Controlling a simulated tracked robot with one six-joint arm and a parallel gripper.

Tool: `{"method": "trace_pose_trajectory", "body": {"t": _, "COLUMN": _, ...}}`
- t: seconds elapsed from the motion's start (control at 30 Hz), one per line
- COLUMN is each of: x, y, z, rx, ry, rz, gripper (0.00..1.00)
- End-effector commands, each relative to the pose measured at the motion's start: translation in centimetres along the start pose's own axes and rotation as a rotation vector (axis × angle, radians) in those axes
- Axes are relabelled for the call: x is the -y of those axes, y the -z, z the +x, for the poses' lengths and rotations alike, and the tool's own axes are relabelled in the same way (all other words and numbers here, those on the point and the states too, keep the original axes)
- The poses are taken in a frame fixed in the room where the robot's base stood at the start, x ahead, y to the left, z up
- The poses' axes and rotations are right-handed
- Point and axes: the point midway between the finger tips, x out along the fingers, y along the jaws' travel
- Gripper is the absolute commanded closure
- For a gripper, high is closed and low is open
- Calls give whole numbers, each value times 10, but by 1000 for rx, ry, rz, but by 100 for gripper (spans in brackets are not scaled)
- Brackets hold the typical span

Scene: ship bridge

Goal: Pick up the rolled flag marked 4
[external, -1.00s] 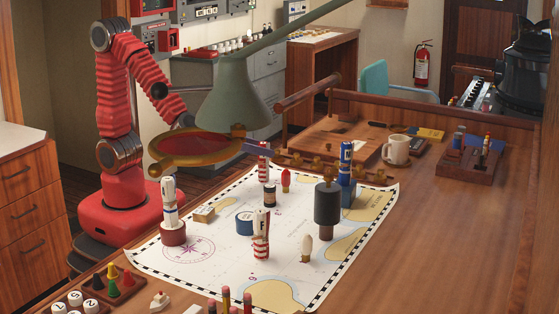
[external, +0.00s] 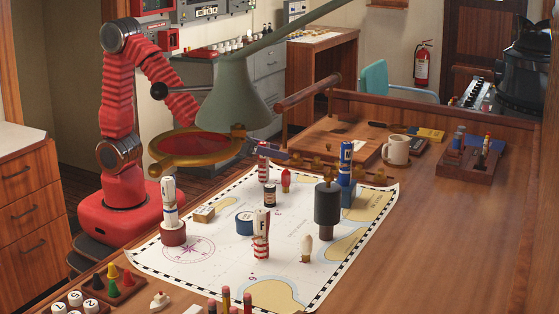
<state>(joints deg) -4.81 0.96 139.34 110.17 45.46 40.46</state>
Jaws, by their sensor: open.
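Several rolled flags stand upright on or beside the chart. One is red-and-white striped (external: 261,240) at the front middle, with a dark mark near its top. Another red-and-white one (external: 264,171) stands at the back, partly hidden behind my gripper. A blue one with a white band (external: 346,158) stands in a blue base at the right, and a white-and-blue one (external: 169,205) in a dark red base at the left. I cannot read which is marked 4. My gripper (external: 275,152) is open and empty by the back striped flag; the lamp and magnifier hide my wrist.
A green lamp (external: 232,98) and a brass-rimmed magnifier (external: 190,144) stand between the camera and my arm. A dark cylinder on a post (external: 327,207), a blue-and-white drum (external: 245,223) and small pieces crowd the chart (external: 205,274). The table's right side (external: 440,250) is clear.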

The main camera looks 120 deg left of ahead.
Motion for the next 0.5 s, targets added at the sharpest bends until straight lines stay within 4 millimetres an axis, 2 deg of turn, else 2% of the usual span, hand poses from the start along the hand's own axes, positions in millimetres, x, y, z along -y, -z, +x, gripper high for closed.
{"method": "trace_pose_trajectory", "body": {"t": 0.43, "x": 0, "y": 0, "z": 0, "rx": 0, "ry": 0, "rz": 0, "gripper": 49}}
{"method": "trace_pose_trajectory", "body": {"t": 0.5, "x": 0, "y": 0, "z": 0, "rx": 0, "ry": 0, "rz": 0, "gripper": 54}}
